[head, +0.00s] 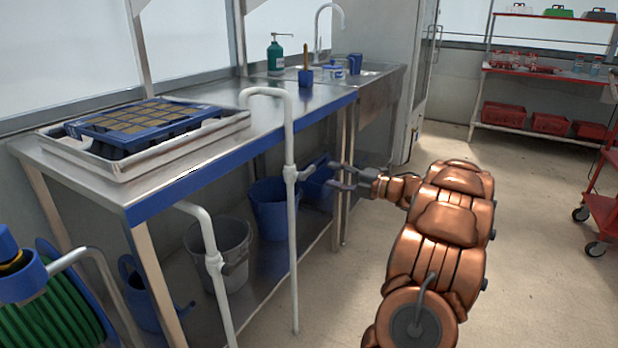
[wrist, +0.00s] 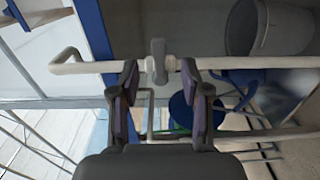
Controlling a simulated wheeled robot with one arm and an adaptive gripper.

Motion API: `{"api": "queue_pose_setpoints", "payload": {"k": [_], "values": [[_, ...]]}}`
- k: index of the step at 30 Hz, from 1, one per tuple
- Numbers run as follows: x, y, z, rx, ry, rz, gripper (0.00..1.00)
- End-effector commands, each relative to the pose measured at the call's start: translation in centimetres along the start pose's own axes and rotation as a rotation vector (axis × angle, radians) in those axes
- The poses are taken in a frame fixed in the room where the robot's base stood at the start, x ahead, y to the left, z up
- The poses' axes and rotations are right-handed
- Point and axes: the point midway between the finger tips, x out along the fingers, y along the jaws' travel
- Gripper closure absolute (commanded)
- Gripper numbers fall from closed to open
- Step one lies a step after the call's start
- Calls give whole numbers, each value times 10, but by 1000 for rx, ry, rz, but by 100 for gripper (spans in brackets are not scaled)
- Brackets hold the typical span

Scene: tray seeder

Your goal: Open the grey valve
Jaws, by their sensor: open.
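The grey valve (head: 291,174) sits partway up an upright white pipe (head: 290,135) in front of the steel bench. In the wrist view the grey valve (wrist: 157,61) has a short grey handle lying crosswise to the pipe (wrist: 85,68). My gripper (head: 331,174) is open and empty, just right of the valve in the head view. In the wrist view my gripper (wrist: 160,82) has one finger on each side of the handle, with gaps showing. I see no clear contact. Whether the fingertips reach as deep as the handle is hard to tell.
A second white pipe with a fitting (head: 213,261) stands nearer, at the left. The bench (head: 183,186) holds a white tray (head: 150,158). Blue tubs (head: 268,212) and a grey bucket (head: 205,240) stand on its lower shelf. Open floor (head: 530,230) lies to the right.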

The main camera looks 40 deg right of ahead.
Motion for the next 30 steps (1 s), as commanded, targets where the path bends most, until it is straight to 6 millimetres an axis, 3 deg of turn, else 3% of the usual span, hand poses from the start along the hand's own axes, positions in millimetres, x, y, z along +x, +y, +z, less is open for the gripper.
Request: {"api": "queue_pose_setpoints", "payload": {"k": [16, 30], "values": [[68, 0, -2, -3, 4, 1, 53], [77, 2, -2, -1, 3, 1, 55]]}}
